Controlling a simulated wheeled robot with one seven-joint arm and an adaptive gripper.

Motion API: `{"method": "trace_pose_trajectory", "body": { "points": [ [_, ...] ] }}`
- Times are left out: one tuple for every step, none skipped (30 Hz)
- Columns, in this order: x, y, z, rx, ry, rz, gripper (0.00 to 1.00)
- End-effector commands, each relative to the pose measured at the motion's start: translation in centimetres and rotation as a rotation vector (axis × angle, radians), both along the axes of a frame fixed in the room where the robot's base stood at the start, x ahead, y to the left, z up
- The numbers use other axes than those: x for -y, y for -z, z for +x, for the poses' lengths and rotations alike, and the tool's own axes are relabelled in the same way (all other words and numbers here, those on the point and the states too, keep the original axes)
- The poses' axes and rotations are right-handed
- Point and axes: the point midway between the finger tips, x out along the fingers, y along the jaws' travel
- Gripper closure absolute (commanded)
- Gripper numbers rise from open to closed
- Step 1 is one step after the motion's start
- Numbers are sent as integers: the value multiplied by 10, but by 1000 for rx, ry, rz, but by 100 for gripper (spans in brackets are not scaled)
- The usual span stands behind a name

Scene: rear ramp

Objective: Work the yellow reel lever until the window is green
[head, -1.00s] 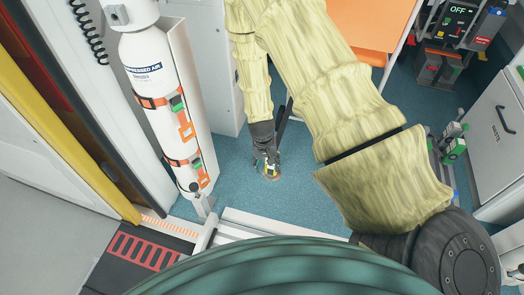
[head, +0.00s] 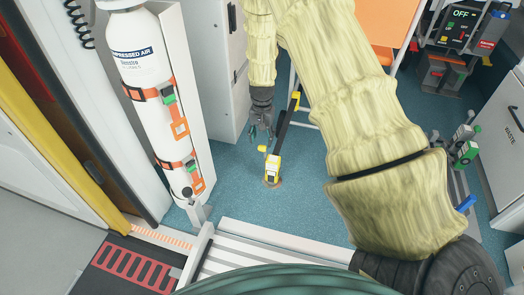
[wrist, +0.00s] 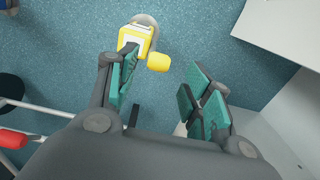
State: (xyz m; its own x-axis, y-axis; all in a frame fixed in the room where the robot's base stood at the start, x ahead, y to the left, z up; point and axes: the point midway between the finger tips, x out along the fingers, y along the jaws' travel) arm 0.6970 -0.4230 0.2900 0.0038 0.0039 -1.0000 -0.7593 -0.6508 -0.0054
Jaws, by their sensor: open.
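The yellow reel (head: 272,172) stands on the blue floor, with a pale panel on its body; I cannot make out the window's colour. Its yellow lever (head: 262,149) sticks out near its top. In the wrist view the reel (wrist: 135,38) is at the top, and the lever's rounded end (wrist: 158,62) lies ahead of and between the finger lines. My gripper (head: 261,132) is open and empty, just beyond the lever in the head view and apart from it. Its teal fingers (wrist: 163,88) are spread wide in the wrist view.
A dark strap (head: 284,126) rises from the reel to a yellow end (head: 295,101) close beside my gripper. An orange seat (head: 385,22) with a pale frame stands behind. A compressed air cylinder (head: 150,110) is at left. Blue floor (head: 235,185) around the reel is clear.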

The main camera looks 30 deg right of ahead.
Motion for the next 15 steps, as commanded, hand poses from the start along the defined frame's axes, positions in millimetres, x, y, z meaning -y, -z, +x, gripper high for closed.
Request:
{"method": "trace_pose_trajectory", "body": {
  "points": [
    [0, 14, 0, -1, 0, 0, 50],
    [0, 18, 0, -1, 0, -1, 50],
    [0, 25, 0, 0, 0, 0, 50],
    [0, 30, 0, 0, 0, 0, 50],
    [0, 35, 0, -1, 0, -1, 50],
    [0, 42, 0, -1, 0, 0, 50],
    [0, 47, 0, -1, 0, 0, 50],
    [-1, 52, 0, -1, 0, 0, 50],
    [-1, 57, 0, -1, 0, 1, 50],
    [-1, 61, 0, 0, 0, 0, 50],
    [-1, 64, 0, 0, -1, 0, 50],
    [-1, 68, 1, 1, -1, 1, 50],
    [-1, 70, 1, 1, -1, 1, 50],
    [-1, 72, 1, 1, -1, 1, 50],
    [-1, 74, 1, 1, -1, 0, 50]
  ]
}}
